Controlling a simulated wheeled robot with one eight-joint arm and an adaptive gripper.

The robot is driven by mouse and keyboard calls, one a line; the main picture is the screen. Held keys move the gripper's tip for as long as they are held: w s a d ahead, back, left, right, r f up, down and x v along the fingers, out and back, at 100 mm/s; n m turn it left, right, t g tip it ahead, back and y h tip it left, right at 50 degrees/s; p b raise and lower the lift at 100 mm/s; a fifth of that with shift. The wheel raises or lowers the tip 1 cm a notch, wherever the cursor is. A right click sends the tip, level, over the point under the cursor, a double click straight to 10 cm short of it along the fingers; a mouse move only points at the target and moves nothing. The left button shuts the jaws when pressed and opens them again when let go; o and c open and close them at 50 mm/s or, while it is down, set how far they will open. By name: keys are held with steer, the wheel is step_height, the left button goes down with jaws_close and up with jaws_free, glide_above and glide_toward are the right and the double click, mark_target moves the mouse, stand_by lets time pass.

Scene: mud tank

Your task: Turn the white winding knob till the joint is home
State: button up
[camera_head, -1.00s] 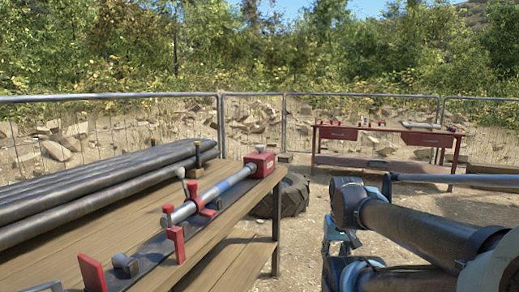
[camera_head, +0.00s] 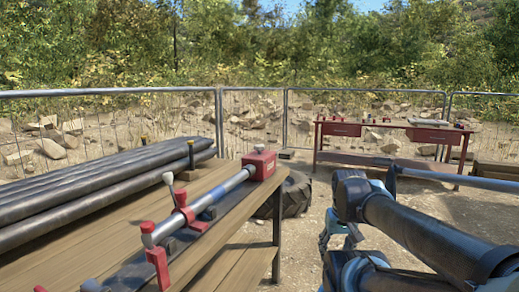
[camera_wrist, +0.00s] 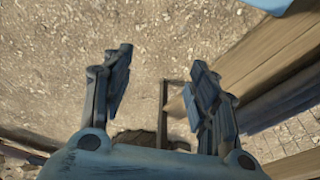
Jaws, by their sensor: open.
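A long jig lies on the wooden bench at left in the head view. It has a red end block (camera_head: 261,164) with a small pale knob (camera_head: 257,149) on top. A red clamp (camera_head: 184,213) sits midway, with a pale-tipped lever (camera_head: 168,180) standing up. I cannot tell which pale knob is the winding knob. My gripper (camera_wrist: 162,60) is open and empty in the wrist view, over dirt ground. In the head view it hangs right of the bench, apart from the jig.
Black pipes (camera_head: 90,185) lie along the bench's left side. A tyre (camera_head: 296,194) is on the ground behind the bench's end. A red table (camera_head: 395,134) with small items stands at the back, before a mesh fence. Bare dirt lies between bench and table.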

steer(key=w+a+r+n+t+y, duration=0.1)
steer(key=w+a+r+n+y, duration=0.1)
steer(key=w+a+r, duration=0.4)
steer(key=w+a+r+n+t+y, duration=0.15)
steer(key=w+r, duration=0.25)
steer(key=w, duration=0.4)
steer(key=w+a+r+n+t+y, duration=0.1)
steer(key=w+a+r+n+y, duration=0.15)
steer(key=w+r, duration=0.35)
steer(key=n+t+y, duration=0.3)
steer(key=y, duration=0.1)
glide_toward(260, 146)
steer(key=x, duration=0.7)
steer(key=w+x, duration=0.1)
steer(key=x, duration=0.3)
steer(key=shift+w+d, duration=0.1)
steer(key=shift+d, duration=0.1)
steer(key=shift+t, duration=0.25)
steer(key=shift+r, duration=0.1)
steer(key=c, duration=1)
